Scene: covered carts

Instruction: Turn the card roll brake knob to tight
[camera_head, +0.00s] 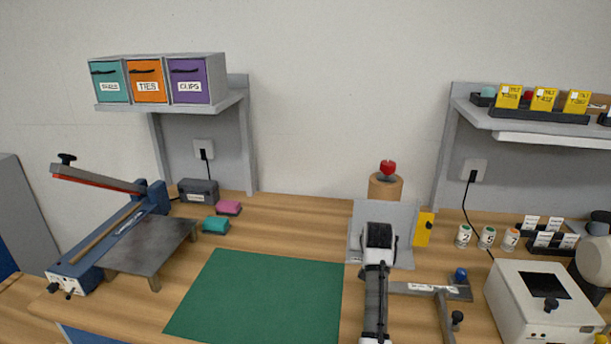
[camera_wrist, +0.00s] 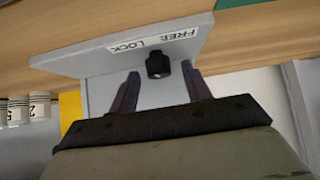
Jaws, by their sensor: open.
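A brown card roll (camera_head: 385,188) stands upright at the back of the table, with a red knob (camera_head: 388,168) on top. In front of it is a grey panel stand (camera_head: 401,215), which also shows in the wrist view (camera_wrist: 95,58). The wrist view shows a black knob (camera_wrist: 157,65) on this stand, beside a white label (camera_wrist: 155,46) reading FREE and LOCK. No word "tight" is readable. My gripper (camera_wrist: 160,80) is open at the stand, its fingers on either side of the black knob, with gaps. In the head view my arm hides this knob.
A yellow block (camera_head: 424,229) is at the stand's right edge. A grey bracket with a blue knob (camera_head: 460,274) and a white box (camera_head: 541,300) are to the right. Small jars (camera_head: 487,237) stand behind. A green mat (camera_head: 258,295) lies clear at left.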

